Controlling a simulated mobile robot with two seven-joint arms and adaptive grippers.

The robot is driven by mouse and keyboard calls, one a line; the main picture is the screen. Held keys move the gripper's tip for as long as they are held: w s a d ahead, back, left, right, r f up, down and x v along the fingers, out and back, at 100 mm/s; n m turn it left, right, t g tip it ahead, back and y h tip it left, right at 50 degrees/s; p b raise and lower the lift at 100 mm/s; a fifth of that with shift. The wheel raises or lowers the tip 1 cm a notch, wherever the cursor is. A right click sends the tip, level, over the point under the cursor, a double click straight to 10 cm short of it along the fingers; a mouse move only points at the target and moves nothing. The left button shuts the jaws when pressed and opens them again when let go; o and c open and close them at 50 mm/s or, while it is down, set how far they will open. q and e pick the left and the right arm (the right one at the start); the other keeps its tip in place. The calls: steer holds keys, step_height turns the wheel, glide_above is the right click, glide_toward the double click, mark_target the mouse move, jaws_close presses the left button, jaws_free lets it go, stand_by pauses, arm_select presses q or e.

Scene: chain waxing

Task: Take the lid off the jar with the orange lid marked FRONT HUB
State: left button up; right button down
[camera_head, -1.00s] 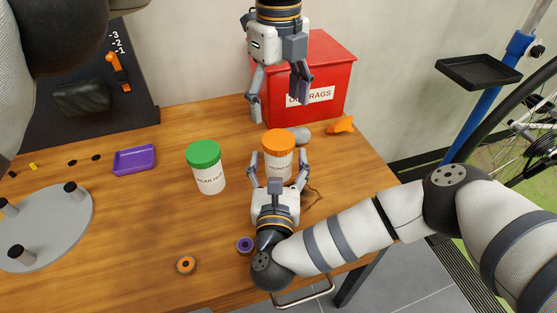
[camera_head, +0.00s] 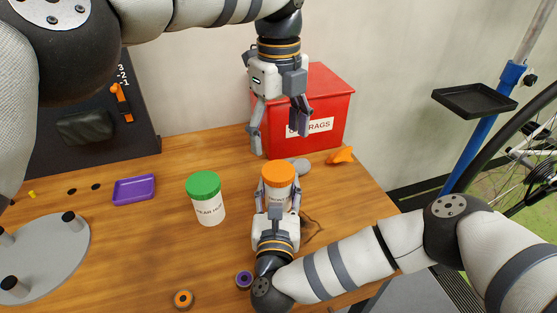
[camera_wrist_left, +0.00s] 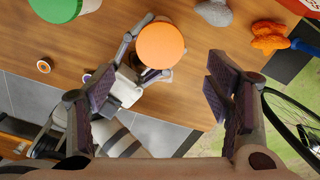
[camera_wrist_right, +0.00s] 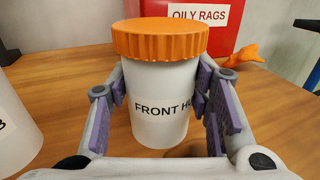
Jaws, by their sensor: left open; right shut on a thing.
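The FRONT HUB jar (camera_wrist_right: 158,110) is white with a ribbed orange lid (camera_head: 278,175), and stands upright on the table. The lid sits on the jar; it also shows from above in the left wrist view (camera_wrist_left: 160,45). My right gripper (camera_head: 277,200) is low at the near side of the jar, shut on the jar's body, one finger on each side, below the lid. My left gripper (camera_head: 279,142) is open and empty, pointing down, above and behind the jar in the head view. Its open fingers also show in the left wrist view (camera_wrist_left: 155,105).
A green-lidded white jar (camera_head: 206,198) stands left of the FRONT HUB jar. A red OILY RAGS bin (camera_head: 325,95) stands behind. A grey stone-like object (camera_head: 300,165) and an orange object (camera_head: 341,155) lie nearby. A purple tray (camera_head: 134,190) is at left.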

mark_target(278, 170)
arm_select(q)
step_height(278, 170, down, 8)
steer(key=c, duration=1.2)
steer(key=n, duration=2.6)
steer(key=shift+n, duration=0.3)
steer(key=o, duration=1.3)
